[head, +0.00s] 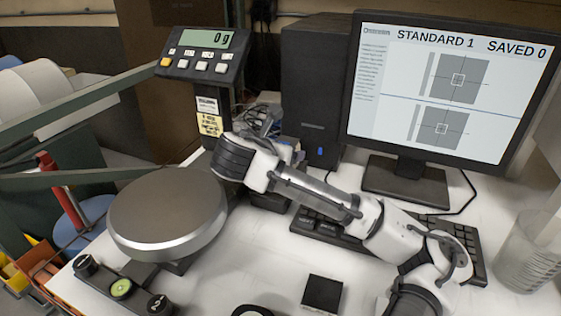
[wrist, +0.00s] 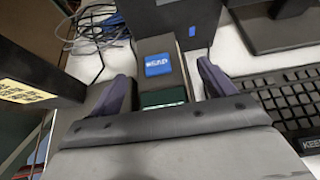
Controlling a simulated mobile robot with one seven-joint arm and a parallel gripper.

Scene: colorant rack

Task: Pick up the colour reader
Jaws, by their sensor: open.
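The colour reader (wrist: 160,68) shows in the wrist view as a dark box with a blue READ button on top and a green panel on its near side. My gripper (wrist: 166,88) is open, with one purple-grey finger to the left of the reader and one to the right. Gaps show between the fingers and the reader, and nothing is held. The reader's lower part is hidden behind the gripper body. In the head view my arm and gripper hide most of that spot.
A black computer tower (head: 318,85) stands just behind, with loose cables (wrist: 98,28) to its left. A keyboard (head: 385,240) and monitor (head: 445,80) are to the right. A scale with a round plate (head: 168,210) and a display head (head: 203,55) is to the left.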

